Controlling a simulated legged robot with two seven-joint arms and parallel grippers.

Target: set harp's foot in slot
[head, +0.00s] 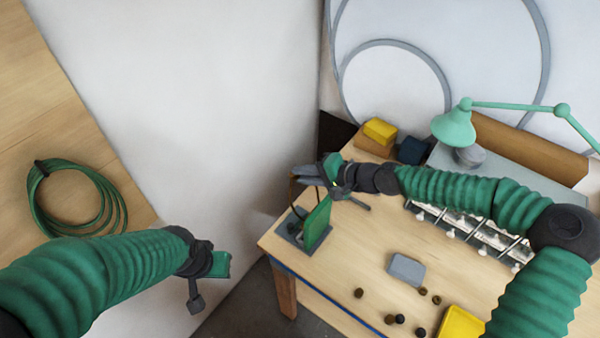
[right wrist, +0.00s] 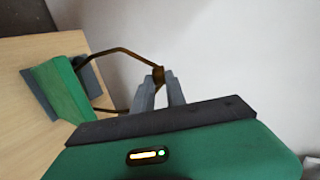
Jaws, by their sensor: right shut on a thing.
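The harp (right wrist: 124,50) is a thin brown bent-wire loop in the right wrist view. My right gripper (right wrist: 160,84) is shut on its bend. The harp's two legs reach left to a green block (right wrist: 65,88) on a grey base (right wrist: 38,95). I cannot tell whether a foot is in a slot or only beside it. In the head view, my right gripper (head: 305,173) is above the green block (head: 317,218) and its grey base (head: 322,238), at the table's left corner. The harp shows there only as a thin dark curve.
A grey box (head: 406,268), several small dark round parts (head: 399,319) and a yellow tray (head: 461,323) are on the table. Yellow and blue blocks, a green lamp (head: 454,126) and a grey rack are behind. A green cable coil (head: 77,198) lies at left.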

